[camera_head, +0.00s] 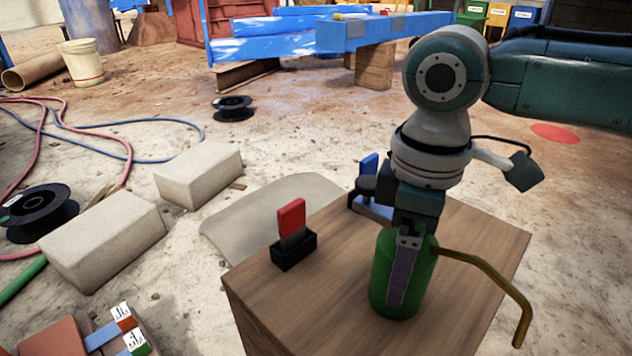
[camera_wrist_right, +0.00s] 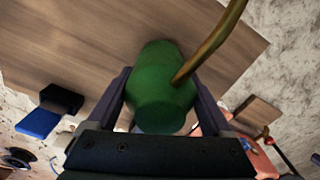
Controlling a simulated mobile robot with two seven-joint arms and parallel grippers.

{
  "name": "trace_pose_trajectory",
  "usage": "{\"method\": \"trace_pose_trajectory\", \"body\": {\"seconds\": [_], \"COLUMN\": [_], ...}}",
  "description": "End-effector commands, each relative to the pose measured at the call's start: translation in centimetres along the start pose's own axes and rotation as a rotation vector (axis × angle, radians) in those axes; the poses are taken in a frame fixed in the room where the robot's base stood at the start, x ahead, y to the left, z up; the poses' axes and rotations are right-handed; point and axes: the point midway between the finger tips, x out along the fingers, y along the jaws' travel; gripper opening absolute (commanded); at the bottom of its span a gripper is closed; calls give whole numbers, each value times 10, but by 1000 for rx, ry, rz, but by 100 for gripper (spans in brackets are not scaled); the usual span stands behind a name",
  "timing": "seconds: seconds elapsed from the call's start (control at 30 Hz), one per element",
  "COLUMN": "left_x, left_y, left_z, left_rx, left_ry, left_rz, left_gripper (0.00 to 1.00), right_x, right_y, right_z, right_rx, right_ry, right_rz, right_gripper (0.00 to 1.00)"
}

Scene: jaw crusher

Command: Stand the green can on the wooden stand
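The green can (camera_head: 381,275) has a long bent brass spout (camera_head: 497,281) pointing right. It is roughly upright over the top of the wooden stand (camera_head: 343,258), its base at or very close to the surface; I cannot tell whether it touches. My right gripper (camera_head: 404,275) reaches down from above with its fingers along the can's sides. In the right wrist view the can (camera_wrist_right: 160,85) fills the gap between both fingers (camera_wrist_right: 160,88), which appear to press on it. My left gripper is not in view.
A small black holder (camera_head: 293,250) with a red-topped piece and a blue-and-black item (camera_head: 370,190) stand on the wooden stand. Pale blocks (camera_head: 103,240), cable reels (camera_head: 36,212) and hoses lie on the floor at left. The stand's right side looks clear.

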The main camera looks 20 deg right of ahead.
Motion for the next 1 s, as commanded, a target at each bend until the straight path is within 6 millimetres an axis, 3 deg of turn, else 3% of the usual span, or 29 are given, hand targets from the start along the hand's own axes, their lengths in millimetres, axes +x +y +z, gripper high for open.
{"method": "trace_pose_trajectory", "body": {"seconds": [0.13,0.43,0.8,1.0], "left_x": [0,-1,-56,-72], "left_y": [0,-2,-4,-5], "left_z": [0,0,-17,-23], "left_rx": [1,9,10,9], "left_ry": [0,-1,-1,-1], "left_rz": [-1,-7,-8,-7], "left_gripper": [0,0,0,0], "right_x": [0,-6,-87,-116], "right_y": [0,0,0,0], "right_z": [0,0,0,0], "right_rx": [0,-1,0,0], "right_ry": [0,1,1,1], "right_rz": [0,1,1,0], "right_gripper": [100,100,100,100]}}
